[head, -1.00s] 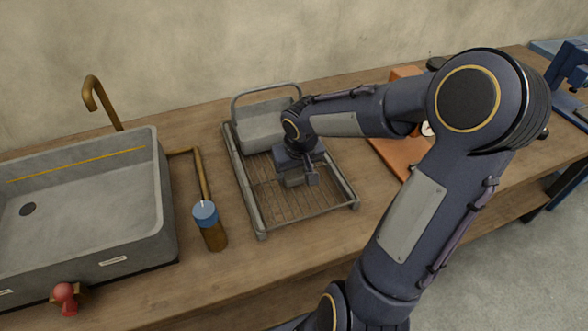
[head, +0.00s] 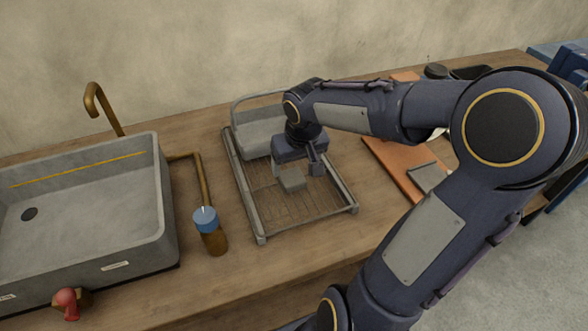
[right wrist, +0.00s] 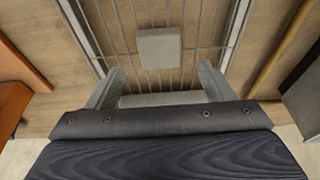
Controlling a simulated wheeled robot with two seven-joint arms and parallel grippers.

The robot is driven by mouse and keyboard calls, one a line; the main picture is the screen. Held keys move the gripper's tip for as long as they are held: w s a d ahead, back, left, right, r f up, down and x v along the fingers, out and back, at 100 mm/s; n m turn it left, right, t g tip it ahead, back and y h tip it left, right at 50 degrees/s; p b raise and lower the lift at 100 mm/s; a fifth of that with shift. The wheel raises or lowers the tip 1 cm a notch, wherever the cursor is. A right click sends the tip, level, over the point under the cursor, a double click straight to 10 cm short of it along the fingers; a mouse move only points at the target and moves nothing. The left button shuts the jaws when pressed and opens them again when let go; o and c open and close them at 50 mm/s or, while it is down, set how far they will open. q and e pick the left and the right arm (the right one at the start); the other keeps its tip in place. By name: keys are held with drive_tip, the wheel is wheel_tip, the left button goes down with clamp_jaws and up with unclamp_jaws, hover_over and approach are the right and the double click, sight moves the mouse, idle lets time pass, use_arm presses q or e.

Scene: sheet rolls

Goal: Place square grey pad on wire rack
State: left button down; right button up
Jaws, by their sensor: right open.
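The square grey pad (head: 292,181) lies on the wires of the wire rack (head: 262,205), near the rack's middle. In the right wrist view the pad (right wrist: 160,48) rests on the rack's bars (right wrist: 205,40), beyond the fingertips and apart from them. My right gripper (head: 298,168) is open and empty, just above and behind the pad. Its two spread fingers also show in the right wrist view (right wrist: 159,85). My left gripper is not in view.
A grey bin (head: 258,133) sits at the rack's back end. A grey sink (head: 90,215) and a blue-capped brown bottle (head: 210,232) stand to the left. An orange-brown board (head: 392,160) lies to the right of the rack.

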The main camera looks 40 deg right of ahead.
drive_tip(key=v, duration=0.5)
drive_tip(key=s+a+f+n+t+y, duration=0.2)
drive_tip(key=s+a+y, duration=0.2)
drive_tip(key=s+a, duration=0.9)
drive_tip(key=shift+s+t+y, duration=0.3)
drive_tip(key=shift+s+y, duration=0.1)
drive_tip(key=shift+s, duration=0.1)
drive_tip(key=shift+r+p, duration=0.15)
drive_tip(key=shift+p, duration=0.15)
